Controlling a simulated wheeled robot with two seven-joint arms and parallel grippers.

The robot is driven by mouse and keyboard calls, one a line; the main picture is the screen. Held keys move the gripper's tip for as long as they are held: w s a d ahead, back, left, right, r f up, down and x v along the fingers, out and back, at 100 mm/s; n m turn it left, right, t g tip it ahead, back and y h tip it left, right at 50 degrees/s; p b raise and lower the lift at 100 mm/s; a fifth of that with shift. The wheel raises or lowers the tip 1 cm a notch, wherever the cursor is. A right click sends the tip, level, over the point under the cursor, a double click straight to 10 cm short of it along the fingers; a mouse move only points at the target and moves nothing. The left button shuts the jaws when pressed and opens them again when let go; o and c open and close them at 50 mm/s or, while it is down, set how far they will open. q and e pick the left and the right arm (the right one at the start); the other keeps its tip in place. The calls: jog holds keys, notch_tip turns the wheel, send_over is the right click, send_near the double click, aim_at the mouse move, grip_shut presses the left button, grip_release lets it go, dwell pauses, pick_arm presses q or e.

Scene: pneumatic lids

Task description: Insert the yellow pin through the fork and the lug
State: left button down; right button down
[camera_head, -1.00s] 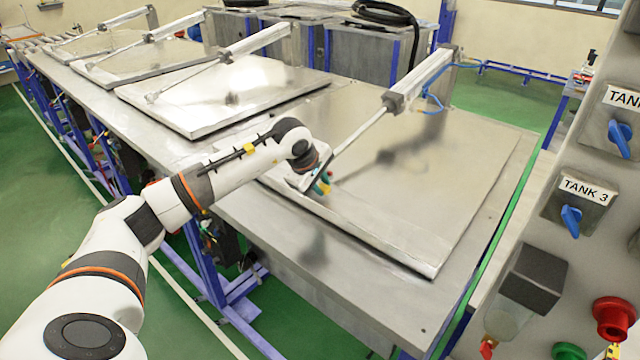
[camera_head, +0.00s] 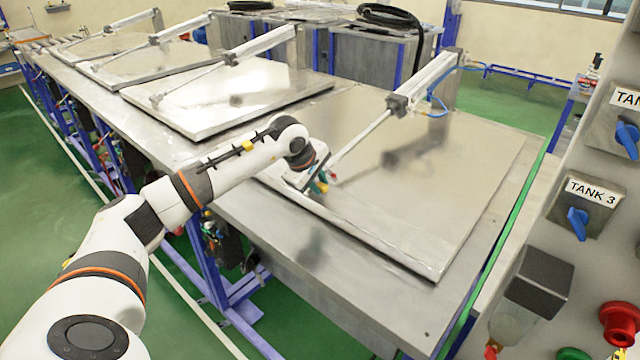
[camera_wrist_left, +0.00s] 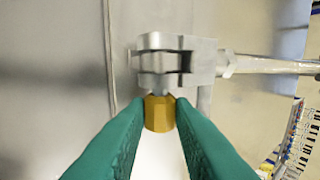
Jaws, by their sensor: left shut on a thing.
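In the left wrist view my left gripper (camera_wrist_left: 158,118) has two green fingers shut on the yellow pin (camera_wrist_left: 159,114), gripping its yellow head. A short grey stretch of pin shows between the head and the metal fork (camera_wrist_left: 157,42). The pin lines up with the fork's near side; its tip is hidden, so I cannot tell how deep it sits. The lug is hard to tell apart inside the fork. The fork joins a rod (camera_wrist_left: 270,66) on the right. In the head view my left gripper (camera_head: 319,185) is at the rod's lower end, above the nearest lid. My right gripper is not in view.
The nearest metal lid (camera_head: 450,170) lies flat on the long steel table (camera_head: 345,270). A pneumatic cylinder (camera_head: 425,82) slopes above it. Further lids (camera_head: 215,98) lie to the left. A control panel (camera_head: 545,205) with blue knobs stands close on the right.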

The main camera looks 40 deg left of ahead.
pick_arm(q)
jog(key=shift+a+f, duration=0.1)
jog(key=shift+a, duration=0.25)
jog(key=c, duration=1.2)
grip_release()
jog(key=shift+o, duration=0.2)
jog(key=b+v, duration=0.2)
jog(key=v, duration=1)
